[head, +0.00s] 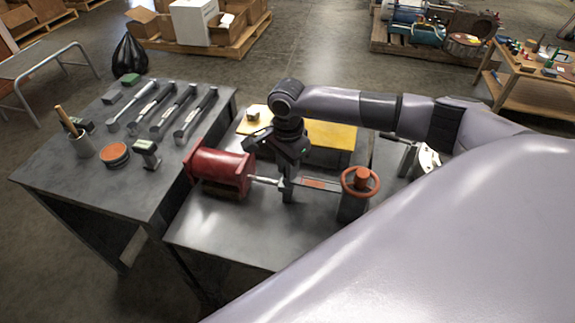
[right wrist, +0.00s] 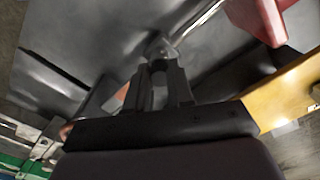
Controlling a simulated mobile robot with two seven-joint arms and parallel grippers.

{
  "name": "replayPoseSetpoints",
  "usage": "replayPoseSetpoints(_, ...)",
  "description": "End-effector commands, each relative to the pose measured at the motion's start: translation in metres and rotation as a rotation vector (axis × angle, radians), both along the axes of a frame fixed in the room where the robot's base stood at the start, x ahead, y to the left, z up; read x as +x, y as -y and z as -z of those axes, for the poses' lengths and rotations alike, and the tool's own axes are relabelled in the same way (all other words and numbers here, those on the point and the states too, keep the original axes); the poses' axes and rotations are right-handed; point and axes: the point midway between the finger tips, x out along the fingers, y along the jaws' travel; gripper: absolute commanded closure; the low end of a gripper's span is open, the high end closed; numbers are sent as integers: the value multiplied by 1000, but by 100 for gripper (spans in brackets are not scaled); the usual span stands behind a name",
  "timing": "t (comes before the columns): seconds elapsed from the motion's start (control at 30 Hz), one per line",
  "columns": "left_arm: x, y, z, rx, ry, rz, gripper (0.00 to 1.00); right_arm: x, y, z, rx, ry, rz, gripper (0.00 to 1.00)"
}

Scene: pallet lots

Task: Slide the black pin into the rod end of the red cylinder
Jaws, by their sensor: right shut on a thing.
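The red cylinder (head: 222,172) lies on its side on the grey metal table. Its thin bright rod (head: 264,180) points right. My right gripper (head: 287,172) is directly over the rod end and hides much of it in the head view. In the right wrist view, the fingers (right wrist: 160,78) are shut on the black pin (right wrist: 159,66), of which only a short dark part shows between them. The rod end (right wrist: 159,45) is just beyond the fingertips. I cannot tell whether the pin is inside its hole. My left gripper is not in view.
A fixture with an orange handwheel (head: 360,181) stands right of the rod end. A yellow platform (head: 322,132) is behind my gripper. The left table (head: 60,170) holds several long tools, a cup (head: 83,146) and an orange-topped tin (head: 115,155).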

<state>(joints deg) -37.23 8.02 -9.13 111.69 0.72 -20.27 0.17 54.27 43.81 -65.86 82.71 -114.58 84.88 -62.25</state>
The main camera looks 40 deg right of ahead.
Motion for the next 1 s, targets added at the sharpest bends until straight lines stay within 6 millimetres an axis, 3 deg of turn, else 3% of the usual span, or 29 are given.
replayPoseSetpoints(0.03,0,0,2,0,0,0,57,0,0,2,0,0,0,100)
replayPoseSetpoints(0.07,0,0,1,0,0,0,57,0,0,1,0,1,0,68)
replayPoseSetpoints(0.1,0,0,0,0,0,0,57,0,0,1,0,1,0,55)
replayPoseSetpoints(0.13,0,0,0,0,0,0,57,0,0,1,0,0,0,48)
replayPoseSetpoints(0.57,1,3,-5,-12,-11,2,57,0,0,1,0,0,0,48)
replayPoseSetpoints(0.63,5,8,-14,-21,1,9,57,1,0,-10,0,4,-1,48)
replayPoseSetpoints(0.8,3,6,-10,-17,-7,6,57,1,0,-42,1,5,0,48)
replayPoseSetpoints(1.0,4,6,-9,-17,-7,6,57,0,0,-66,-1,1,0,48)
